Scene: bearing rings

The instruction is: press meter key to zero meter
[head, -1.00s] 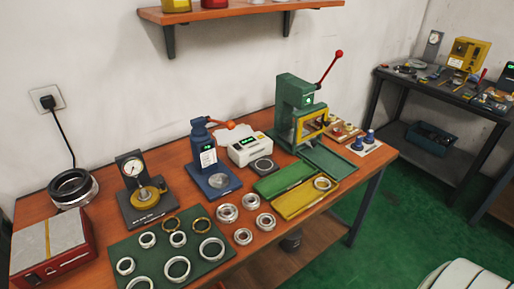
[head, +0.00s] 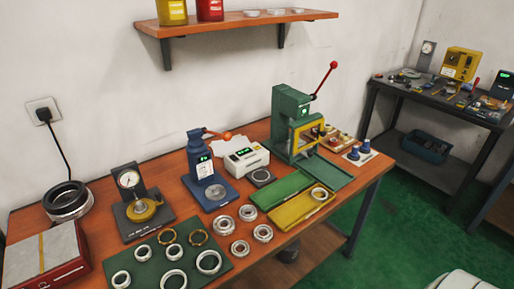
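A dial gauge (head: 129,180) on a dark base stands further left. Neither of my grippers shows in the head view.
Several bearing rings lie on a dark green mat (head: 147,262) and on the bench (head: 291,233). A green press (head: 292,125) with a red-knobbed lever stands right of the white box. Green (head: 283,189) and yellow (head: 305,207) trays lie in front. A shelf (head: 235,22) hangs above.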

